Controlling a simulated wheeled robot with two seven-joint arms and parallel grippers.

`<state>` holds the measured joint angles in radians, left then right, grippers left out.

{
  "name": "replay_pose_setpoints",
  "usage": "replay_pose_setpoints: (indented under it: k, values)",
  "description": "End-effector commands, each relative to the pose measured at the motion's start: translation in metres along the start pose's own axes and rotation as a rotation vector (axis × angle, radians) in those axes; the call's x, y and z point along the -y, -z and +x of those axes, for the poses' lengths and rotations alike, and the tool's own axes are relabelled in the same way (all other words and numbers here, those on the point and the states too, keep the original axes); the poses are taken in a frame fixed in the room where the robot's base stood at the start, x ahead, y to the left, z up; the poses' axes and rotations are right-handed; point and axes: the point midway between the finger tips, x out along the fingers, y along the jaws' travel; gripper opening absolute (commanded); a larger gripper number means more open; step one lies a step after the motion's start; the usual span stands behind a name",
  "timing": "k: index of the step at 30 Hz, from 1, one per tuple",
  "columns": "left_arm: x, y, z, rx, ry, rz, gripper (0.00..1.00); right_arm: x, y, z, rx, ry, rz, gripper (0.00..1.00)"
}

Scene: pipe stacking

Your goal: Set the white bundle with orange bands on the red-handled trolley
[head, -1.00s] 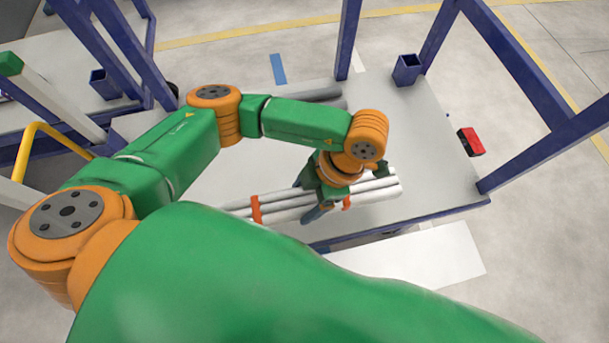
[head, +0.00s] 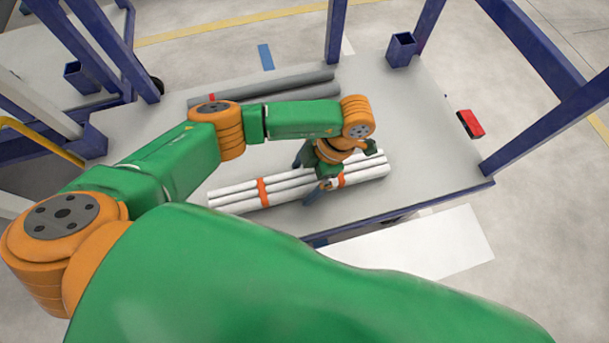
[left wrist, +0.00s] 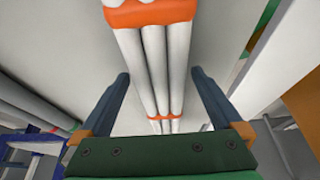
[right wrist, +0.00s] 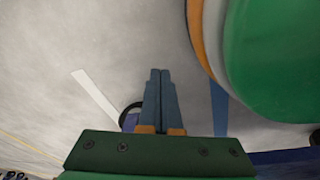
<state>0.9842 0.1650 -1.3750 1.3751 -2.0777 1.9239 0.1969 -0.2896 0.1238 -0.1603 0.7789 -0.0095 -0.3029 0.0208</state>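The white bundle (head: 235,196) of pipes with two orange bands lies along the near side of a grey platform (head: 425,150) with blue posts. Its right part is partly hidden by my left gripper (head: 307,177). In the left wrist view, the bundle (left wrist: 155,60) runs between the fingers of my left gripper (left wrist: 160,74). The fingers are wide apart, with gaps on both sides of the pipes. My right gripper (right wrist: 160,72) is shut and empty in the right wrist view, over the floor. A red block (head: 471,123) shows past the platform's right edge; I cannot tell whether it is a handle.
Grey pipes (head: 300,92) lie at the platform's far side, behind my left forearm. Blue uprights (head: 336,30) and a blue socket (head: 401,48) stand at its edges. A yellow rail (head: 40,138) is at the left. A white floor patch (head: 420,245) lies in front.

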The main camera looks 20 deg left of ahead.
Motion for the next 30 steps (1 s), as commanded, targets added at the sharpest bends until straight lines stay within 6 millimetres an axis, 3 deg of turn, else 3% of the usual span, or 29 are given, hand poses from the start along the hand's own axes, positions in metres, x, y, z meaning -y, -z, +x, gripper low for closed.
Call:
replay_pose_setpoints:
  k: [8,18,21,30]
  values:
    - [0.0,0.001,-0.011,0.002,-0.001,0.0,1.0,-0.002,-0.004,-0.003,0.006,-0.002,0.0,0.0]
    - [-0.001,0.002,-0.098,0.004,-0.004,-0.001,1.0,-0.008,-0.017,-0.017,0.01,-0.009,-0.003,0.0]
    - [-0.001,0.001,-0.114,0.002,-0.003,-0.001,1.0,-0.006,-0.018,-0.02,0.014,-0.005,-0.005,0.0]
    - [0.0,0.001,-0.123,0.001,0.001,0.0,1.0,-0.004,-0.02,-0.02,0.018,-0.002,-0.006,0.0]
